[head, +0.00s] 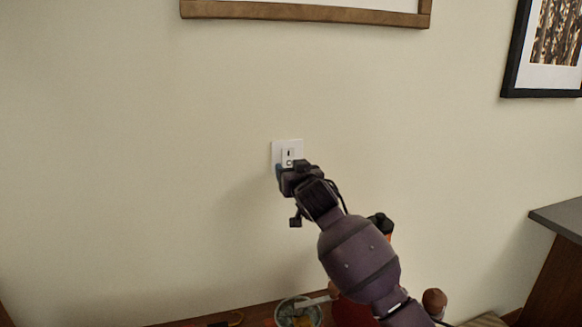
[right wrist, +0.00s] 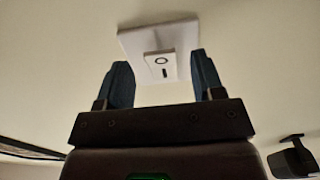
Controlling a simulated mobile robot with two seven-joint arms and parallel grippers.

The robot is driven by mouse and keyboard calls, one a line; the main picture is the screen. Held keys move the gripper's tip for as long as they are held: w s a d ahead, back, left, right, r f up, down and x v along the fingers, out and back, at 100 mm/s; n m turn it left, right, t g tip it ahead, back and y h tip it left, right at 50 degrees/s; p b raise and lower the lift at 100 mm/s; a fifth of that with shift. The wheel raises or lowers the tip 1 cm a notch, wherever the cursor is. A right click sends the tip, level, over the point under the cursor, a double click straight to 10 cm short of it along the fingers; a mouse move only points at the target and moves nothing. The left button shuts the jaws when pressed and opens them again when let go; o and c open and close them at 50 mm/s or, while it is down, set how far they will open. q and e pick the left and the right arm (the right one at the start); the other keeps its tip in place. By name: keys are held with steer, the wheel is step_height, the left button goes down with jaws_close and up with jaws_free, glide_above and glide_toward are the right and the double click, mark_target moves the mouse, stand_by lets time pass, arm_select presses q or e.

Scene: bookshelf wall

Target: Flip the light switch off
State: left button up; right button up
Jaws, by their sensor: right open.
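The light switch is a white square plate (head: 277,150) on the wall, with a raised white rocker (head: 289,154) that carries a dark bar and a small ring. My right gripper (head: 284,170) is in front of its lower part and hides some of the plate. In the right wrist view the plate (right wrist: 185,36) and the rocker (right wrist: 162,66) show just beyond the fingers. My right gripper (right wrist: 161,80) is open, with one blue finger on each side of the rocker. I cannot tell whether it touches the switch. My left gripper is not in view.
A wooden-framed picture (head: 300,11) hangs above the switch, and a black-framed one (head: 511,75) hangs at upper right. Below stands a surface with a bowl (head: 299,310) and a red object (head: 350,313). A dark-topped cabinet (head: 562,217) stands at right. The wall to the left is clear.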

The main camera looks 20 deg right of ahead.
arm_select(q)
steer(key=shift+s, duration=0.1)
arm_select(e)
steer(key=shift+w, duration=0.85)
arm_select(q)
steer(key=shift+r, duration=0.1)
arm_select(e)
steer(key=shift+c, duration=0.4)
steer(key=c, duration=0.9)
arm_select(q)
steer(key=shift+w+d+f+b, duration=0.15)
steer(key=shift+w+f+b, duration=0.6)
steer(key=shift+b, duration=0.95)
arm_select(e)
steer(key=shift+o, duration=0.2)
steer(key=shift+w+f+t, duration=0.1)
steer(key=shift+w+t, duration=0.05)
steer(key=shift+t, duration=0.55)
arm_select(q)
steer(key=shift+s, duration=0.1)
arm_select(e)
steer(key=o, duration=0.9)
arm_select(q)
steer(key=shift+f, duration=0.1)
arm_select(e)
steer(key=shift+o, duration=0.2)
steer(key=shift+f, duration=0.1)
